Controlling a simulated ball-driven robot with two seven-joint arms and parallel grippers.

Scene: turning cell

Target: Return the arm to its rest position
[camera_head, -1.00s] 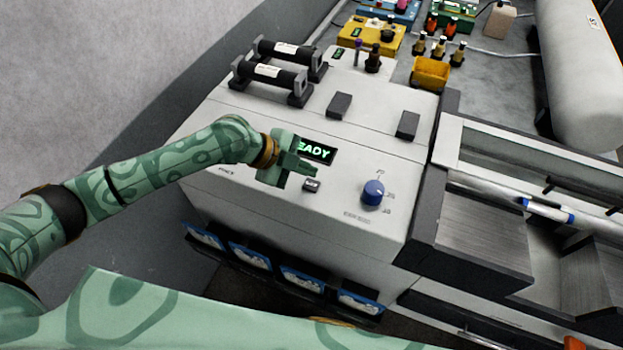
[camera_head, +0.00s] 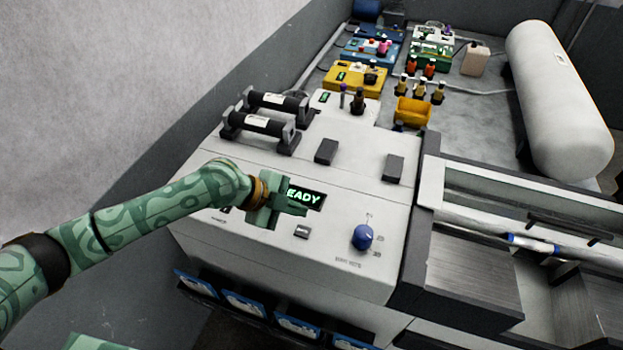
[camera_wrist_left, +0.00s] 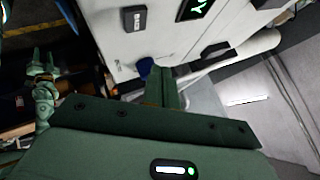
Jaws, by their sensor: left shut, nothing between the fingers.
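My left arm comes in from the left in the head view. My left gripper (camera_head: 295,209) is shut and empty, over the front panel of the white machine (camera_head: 330,262). It overlaps the left edge of the lit green display (camera_head: 304,197), which shows "EADY" with its first letter hidden. Whether the fingertips touch the panel cannot be told. In the left wrist view the shut fingers (camera_wrist_left: 166,88) point toward the panel and the blue knob (camera_wrist_left: 145,67). My right gripper (camera_wrist_left: 43,60) shows small at the left of that view, its fingers apart and empty.
A blue knob (camera_head: 362,237) and a small dark switch (camera_head: 301,231) sit right of my left gripper. A yellow bin (camera_head: 412,111) and a large white tank (camera_head: 560,95) are farther back. Grey wall borders the left.

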